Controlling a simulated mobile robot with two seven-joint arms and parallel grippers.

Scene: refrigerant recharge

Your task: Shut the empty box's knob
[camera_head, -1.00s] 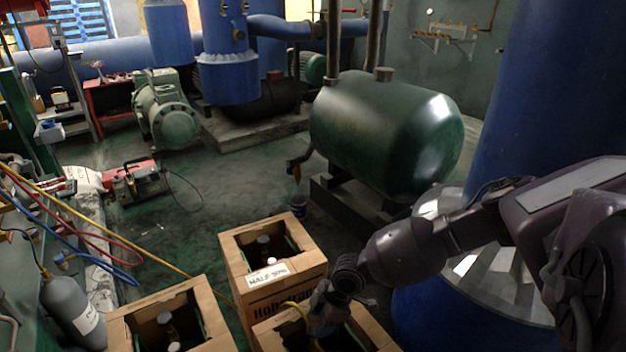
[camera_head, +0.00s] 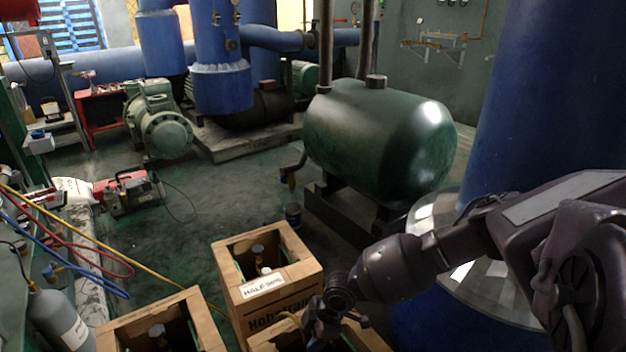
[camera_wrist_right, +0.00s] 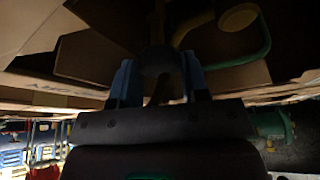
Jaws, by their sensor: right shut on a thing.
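My right gripper (camera_head: 322,328) reaches down over the front right cardboard box (camera_head: 362,338), mostly cut off by the lower picture edge. In the right wrist view my right gripper (camera_wrist_right: 160,82) has its two blue fingers on either side of a dark knob (camera_wrist_right: 157,60) and is shut on it. The knob's details are too dark to tell its turn. No "empty" label is readable on this box. My left gripper is not in view.
A box labelled "HALF 50%" (camera_head: 305,274) stands just behind, with a cylinder top inside. Another open box (camera_head: 125,335) is at front left. A grey cylinder (camera_head: 60,318) and coloured hoses (camera_head: 75,240) are at the left. A green tank (camera_head: 375,135) stands behind.

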